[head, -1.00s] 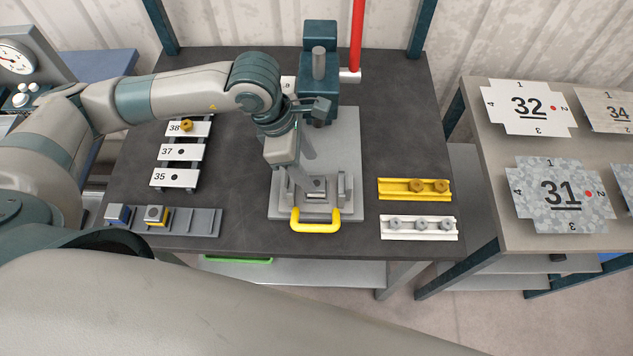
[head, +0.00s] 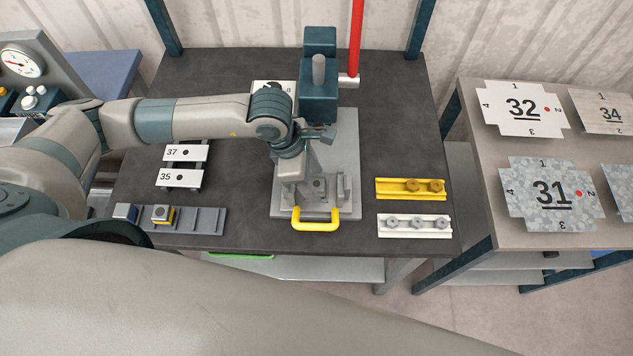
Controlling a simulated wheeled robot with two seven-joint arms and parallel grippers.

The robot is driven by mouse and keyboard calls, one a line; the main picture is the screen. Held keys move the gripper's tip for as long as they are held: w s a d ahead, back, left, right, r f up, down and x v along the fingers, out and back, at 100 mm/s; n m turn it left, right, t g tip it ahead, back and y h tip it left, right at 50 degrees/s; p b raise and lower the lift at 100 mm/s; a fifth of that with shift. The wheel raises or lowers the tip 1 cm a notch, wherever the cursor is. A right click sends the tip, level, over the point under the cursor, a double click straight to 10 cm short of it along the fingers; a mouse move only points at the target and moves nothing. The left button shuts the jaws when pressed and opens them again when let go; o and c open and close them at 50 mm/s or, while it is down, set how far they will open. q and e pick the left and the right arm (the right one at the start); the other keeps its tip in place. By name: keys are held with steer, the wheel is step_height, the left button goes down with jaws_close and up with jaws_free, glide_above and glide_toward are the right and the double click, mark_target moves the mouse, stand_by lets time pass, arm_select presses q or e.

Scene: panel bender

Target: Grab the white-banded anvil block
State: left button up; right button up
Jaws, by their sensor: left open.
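My left gripper (head: 298,192) points down over the grey press fixture (head: 347,150), close to the block seat at its front. It is open; its fingers are small here and partly hidden by its own wrist. A grey block-like part (head: 319,186) shows just right of the gripper; I cannot see a white band on it. In the grey slotted rack (head: 212,220) sit a blue-banded block (head: 126,212) and a yellow-banded block (head: 162,214); its other slots look empty. My right gripper is not in view.
A yellow handle (head: 316,222) sits at the fixture's front, with the teal press head (head: 318,80) above its rear. A yellow rail (head: 395,188) and a white rail (head: 400,225) hold knobs at right. Numbered plates (head: 180,178) lie left. My forearm spans the table's rear left.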

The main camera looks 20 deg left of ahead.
mark_target(322, 183)
arm_select(q)
steer(key=shift+f, duration=0.15)
steer(key=shift+c, duration=0.3)
jaws_close()
steer(key=shift+w+r, duration=0.1)
steer(key=shift+r, duration=0.1)
steer(key=shift+r+b, duration=0.5)
steer(key=shift+b, duration=0.1)
step_height(322, 183, up, 2)
steer(key=shift+d+r+b, duration=0.1)
steer(key=shift+b, duration=0.7)
steer(key=s+d+r+b, duration=0.4)
steer(key=d+r, duration=0.3)
steer(key=d, duration=0.4)
steer(key=shift+r+b, duration=0.3)
